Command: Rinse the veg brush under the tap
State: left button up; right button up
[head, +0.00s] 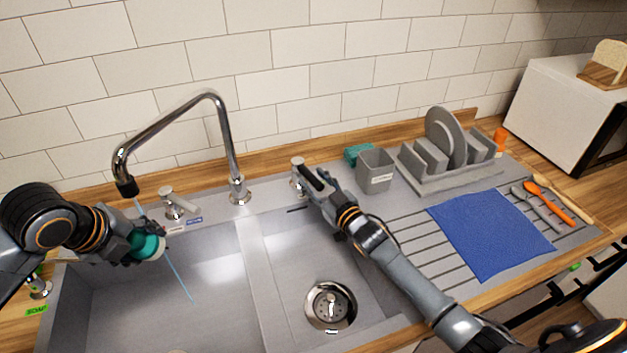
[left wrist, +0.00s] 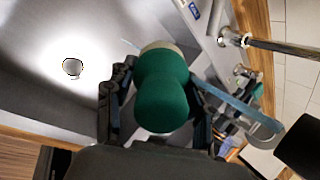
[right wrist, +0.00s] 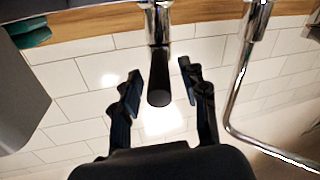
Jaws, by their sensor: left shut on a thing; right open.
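The green veg brush (head: 147,247) is in my left gripper (head: 138,240) over the left basin, below the spout; its round green body fills the left wrist view (left wrist: 163,95). A thin blue water stream falls from the tap (head: 214,105) and passes at the brush; I cannot tell if it touches it. In the left wrist view the stream (left wrist: 235,110) shows behind the brush. My right gripper (head: 312,182) is open at the right tap lever (head: 298,164). In the right wrist view the lever's dark end (right wrist: 159,88) lies between the open fingers, apart from both.
The double sink has a left basin (head: 100,310) and a right basin with a drain (head: 330,306). A left lever (head: 178,203), grey caddy (head: 376,172), green sponge (head: 355,152), dish rack (head: 440,185) and blue cloth (head: 490,235) stand around it. Utensils (head: 548,202) lie at right.

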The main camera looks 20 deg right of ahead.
jog(key=s, duration=0.3)
jog(key=s+d, duration=0.1)
jog(key=s, duration=0.2)
jog(key=shift+s+d, duration=0.15)
jog(key=shift+s, duration=0.2)
dwell(0.5)
